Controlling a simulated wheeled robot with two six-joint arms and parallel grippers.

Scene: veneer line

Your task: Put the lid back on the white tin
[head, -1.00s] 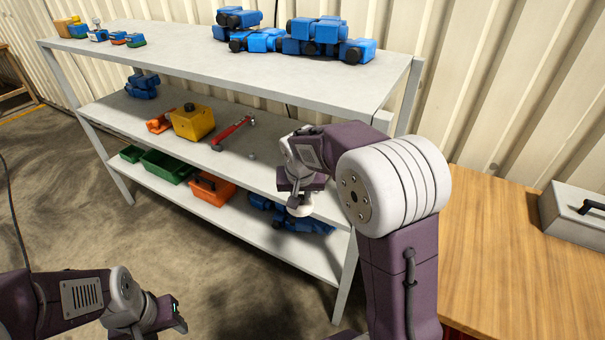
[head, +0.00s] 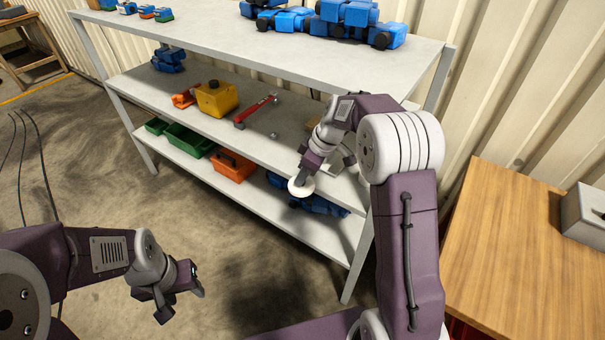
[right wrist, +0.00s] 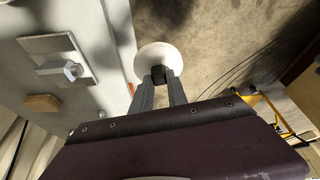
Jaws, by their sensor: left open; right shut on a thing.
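My right gripper (head: 301,179) is shut on the dark knob (right wrist: 159,74) of a round white lid (head: 302,188). The lid hangs in the air by the front of the middle shelf, apart from it in the right wrist view (right wrist: 152,55). My left gripper (head: 182,303) is open and empty, low at the left over the floor. I cannot make out the white tin in either view; my right arm hides part of the shelf.
A metal plate with a bolt (right wrist: 72,70) lies beside my right gripper. A wooden table (head: 510,255) stands right.

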